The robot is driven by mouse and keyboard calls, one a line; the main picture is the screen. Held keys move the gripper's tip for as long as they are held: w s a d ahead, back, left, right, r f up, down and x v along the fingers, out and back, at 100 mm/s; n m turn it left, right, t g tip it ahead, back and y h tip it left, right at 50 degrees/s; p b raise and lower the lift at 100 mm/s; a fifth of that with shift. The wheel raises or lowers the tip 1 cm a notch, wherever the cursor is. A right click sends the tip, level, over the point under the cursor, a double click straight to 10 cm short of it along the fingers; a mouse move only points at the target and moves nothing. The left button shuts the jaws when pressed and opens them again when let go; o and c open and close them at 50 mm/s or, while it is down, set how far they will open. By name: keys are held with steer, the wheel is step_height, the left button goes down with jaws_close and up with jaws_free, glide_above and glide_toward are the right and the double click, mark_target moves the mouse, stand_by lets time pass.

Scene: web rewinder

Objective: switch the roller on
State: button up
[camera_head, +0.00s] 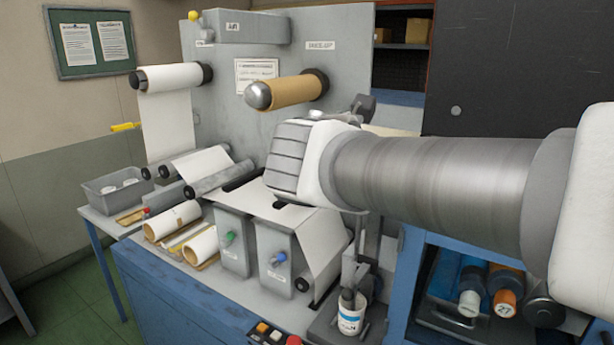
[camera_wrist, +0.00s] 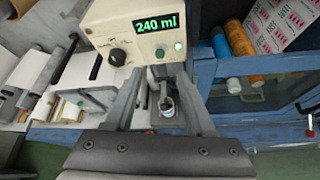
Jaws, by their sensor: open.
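The rewinder is a grey machine with a white web on the upper left roller (camera_head: 172,77) and a brown core on the take-up roller (camera_head: 295,91). Lower grey rollers (camera_head: 220,178) lie across its bed. A panel with orange and white buttons (camera_head: 262,328) and a red button (camera_head: 293,341) is at the bottom edge. I cannot tell which control is the roller's switch. My gripper (camera_wrist: 162,74) is open and empty; in the head view my arm hides it.
A grey bin (camera_head: 118,187) is at left.

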steer(key=v, duration=0.7)
